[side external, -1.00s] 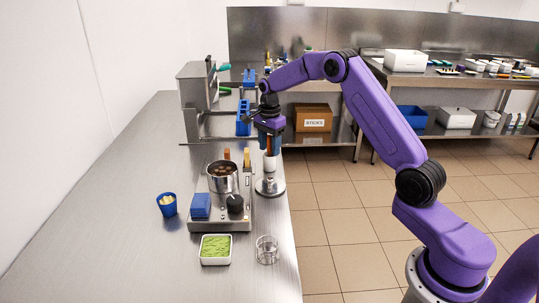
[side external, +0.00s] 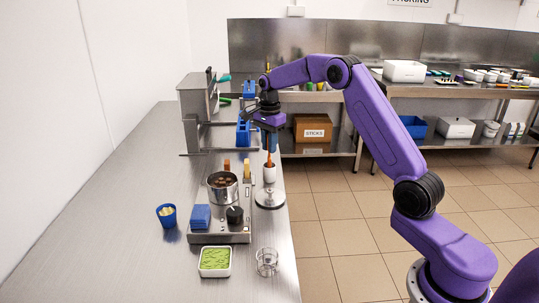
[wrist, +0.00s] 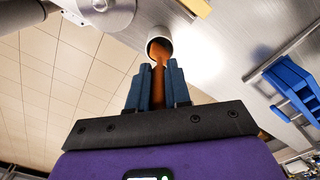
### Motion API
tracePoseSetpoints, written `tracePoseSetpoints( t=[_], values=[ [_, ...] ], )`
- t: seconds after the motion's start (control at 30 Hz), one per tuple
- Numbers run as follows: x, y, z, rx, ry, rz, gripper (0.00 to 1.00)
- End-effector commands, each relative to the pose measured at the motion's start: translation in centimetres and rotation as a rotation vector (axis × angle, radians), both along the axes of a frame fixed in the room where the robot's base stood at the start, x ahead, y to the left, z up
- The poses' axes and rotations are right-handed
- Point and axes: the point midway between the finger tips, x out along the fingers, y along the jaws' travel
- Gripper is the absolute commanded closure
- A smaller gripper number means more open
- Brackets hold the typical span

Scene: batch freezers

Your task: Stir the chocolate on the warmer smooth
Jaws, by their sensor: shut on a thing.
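The pot (side external: 222,191) of dark chocolate with lighter lumps stands on the steel warmer (side external: 221,237) in the side view. My gripper (side external: 268,137) is beyond it to the right, above a white cup (side external: 269,174). Its blue fingers are shut on an upright orange-brown tool (side external: 269,158), seemingly a spatula. In the wrist view the tool (wrist: 158,84) runs from between the fingers to the mouth of the white cup (wrist: 160,41).
A blue cloth (side external: 200,217) and black knob (side external: 235,215) are on the warmer's front. A blue cup (side external: 167,214), a green-filled tray (side external: 215,262) and a wire holder (side external: 267,261) stand nearby. A steel machine (side external: 196,97) stands behind. The counter's left is clear.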

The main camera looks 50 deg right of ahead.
Motion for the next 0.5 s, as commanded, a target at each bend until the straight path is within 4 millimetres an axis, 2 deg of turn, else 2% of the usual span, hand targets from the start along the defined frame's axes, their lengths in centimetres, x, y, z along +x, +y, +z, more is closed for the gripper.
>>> tracePoseSetpoints(
  t=[0.1,0.33,0.43,0.5],
  values=[
    [0.1,0.0,2.4,-0.001,-0.005,0.001,1.0],
    [0.1,0.7,5.2,0.003,-0.007,0.003,1.0],
    [0.3,2.5,6.1,0.014,-0.022,0.005,1.0],
    [0.4,4.6,6.8,0.026,-0.039,0.007,1.0]
  ],
)
